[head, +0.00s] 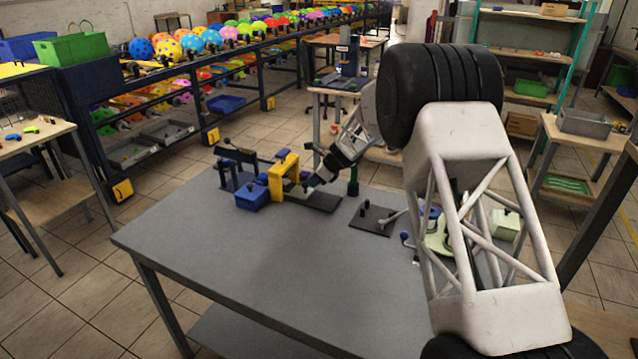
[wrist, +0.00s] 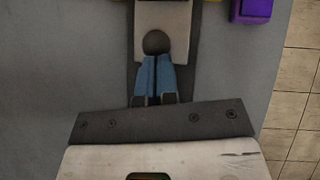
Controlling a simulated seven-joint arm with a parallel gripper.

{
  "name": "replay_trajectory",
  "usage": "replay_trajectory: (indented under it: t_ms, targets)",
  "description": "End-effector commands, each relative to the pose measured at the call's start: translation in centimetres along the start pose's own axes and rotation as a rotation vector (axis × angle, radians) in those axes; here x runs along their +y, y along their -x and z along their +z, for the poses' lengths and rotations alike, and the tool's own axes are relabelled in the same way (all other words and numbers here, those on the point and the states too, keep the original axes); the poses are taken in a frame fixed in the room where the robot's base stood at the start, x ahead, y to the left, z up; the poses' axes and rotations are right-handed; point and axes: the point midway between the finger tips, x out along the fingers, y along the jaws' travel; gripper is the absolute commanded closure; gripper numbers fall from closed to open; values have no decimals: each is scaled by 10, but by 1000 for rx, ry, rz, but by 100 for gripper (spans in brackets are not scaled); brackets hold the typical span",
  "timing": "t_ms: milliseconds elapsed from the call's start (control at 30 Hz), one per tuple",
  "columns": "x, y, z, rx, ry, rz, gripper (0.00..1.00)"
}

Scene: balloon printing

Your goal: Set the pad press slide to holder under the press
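The pad press (head: 283,178) is a yellow frame standing on a dark base at the back of the grey table. Its slide (wrist: 165,25) is a pale plate on a dark rail, with a dark round knob (wrist: 156,43) on it. My gripper (head: 312,186) reaches down to the slide from the right, beside the yellow frame. In the wrist view its blue fingers (wrist: 155,62) are together with only a thin dark line between them. Their tips meet the knob's near side; no clear grip around it shows. The holder is not clear in either view.
A blue box (head: 251,197) stands left of the press, with a dark blue device (head: 236,166) behind it. A dark plate with small posts (head: 373,217) lies to the right. A purple block (wrist: 255,10) shows in the wrist view. The table's front left (head: 230,255) is clear.

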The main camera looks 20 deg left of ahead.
Motion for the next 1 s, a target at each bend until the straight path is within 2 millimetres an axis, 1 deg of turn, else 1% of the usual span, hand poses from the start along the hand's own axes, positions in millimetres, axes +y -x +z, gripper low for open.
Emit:
replay_trajectory:
  t_ms: [33, 233, 367, 467, 733, 1000]
  targets:
    - [2, -4, 0, 1, 0, 4, 100]
    - [2, -4, 0, 1, 0, 5, 100]
    - [3, -2, -3, 1, 0, 5, 100]
    - [2, 4, -7, 1, -1, 4, 100]
    - [0, 32, -27, 0, -2, 0, 100]
    - [0, 80, -25, -1, 1, -1, 100]
